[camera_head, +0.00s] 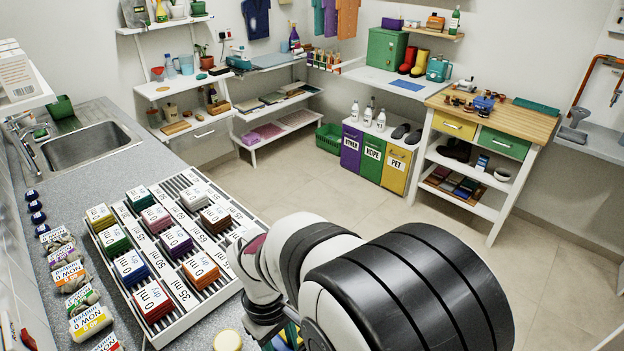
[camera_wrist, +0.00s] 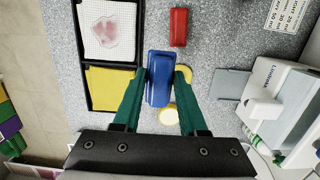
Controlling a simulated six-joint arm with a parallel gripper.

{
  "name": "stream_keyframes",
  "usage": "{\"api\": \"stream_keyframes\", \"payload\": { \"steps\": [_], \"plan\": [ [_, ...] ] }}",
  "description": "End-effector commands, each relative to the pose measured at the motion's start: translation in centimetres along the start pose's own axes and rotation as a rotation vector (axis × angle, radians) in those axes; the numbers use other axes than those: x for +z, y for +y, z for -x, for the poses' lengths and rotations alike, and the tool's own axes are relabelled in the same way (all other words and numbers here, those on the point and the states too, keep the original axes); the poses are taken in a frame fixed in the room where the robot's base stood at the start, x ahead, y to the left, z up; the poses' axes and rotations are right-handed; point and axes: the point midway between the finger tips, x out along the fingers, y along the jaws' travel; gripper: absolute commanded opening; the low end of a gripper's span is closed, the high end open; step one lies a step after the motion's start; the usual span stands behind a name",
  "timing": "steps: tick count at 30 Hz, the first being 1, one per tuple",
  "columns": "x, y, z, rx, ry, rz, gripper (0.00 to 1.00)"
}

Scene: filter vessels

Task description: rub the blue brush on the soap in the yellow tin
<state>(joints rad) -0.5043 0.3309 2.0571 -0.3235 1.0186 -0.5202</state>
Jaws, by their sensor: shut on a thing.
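In the wrist view my gripper (camera_wrist: 160,80), with two green fingers, is shut on the blue brush (camera_wrist: 158,66). The brush lies lengthwise between the fingertips; its bristles are hidden under it. A round pale-yellow disc with a yellow rim (camera_wrist: 168,115), which looks like the yellow tin with soap, shows between the fingers, just below the brush in the picture. Another yellow thing (camera_wrist: 186,73) is partly covered by the right fingertip; I cannot tell what it is. In the head view a round yellow top (camera_head: 228,340) shows at the bottom edge, and my arm hides most of my gripper.
A black two-part tray (camera_wrist: 112,65) holds a white mesh with a pink stain and a yellow sheet. A red block (camera_wrist: 178,27) lies beyond the brush. A grey plate (camera_wrist: 232,84) and a white device (camera_wrist: 265,105) stand at right. A slotted rack (camera_head: 190,322) holds labelled coloured blocks.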

Motion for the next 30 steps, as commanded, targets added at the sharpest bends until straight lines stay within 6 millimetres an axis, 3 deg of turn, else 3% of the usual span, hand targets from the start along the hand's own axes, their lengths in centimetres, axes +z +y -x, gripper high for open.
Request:
{"api": "stream_keyframes", "payload": {
  "steps": [3, 6, 9, 13, 24, 30],
  "plan": [
    [-6.3, -1.0, 0.1, 0.0, -0.003, 0.004, 0.0],
    [-10.7, -2.3, -0.1, -0.002, -0.002, 0.003, 0.0],
    [-13.4, -3.4, -0.3, -0.004, -0.001, 0.001, 0.0],
    [-14.7, -4.0, -0.7, -0.005, 0.0, -0.001, 0.0],
    [-15.3, -4.0, -5.2, -0.006, 0.002, -0.001, 0.0],
    [-15.5, -4.0, -6.3, -0.005, 0.003, -0.002, 0.0]
  ]
}}
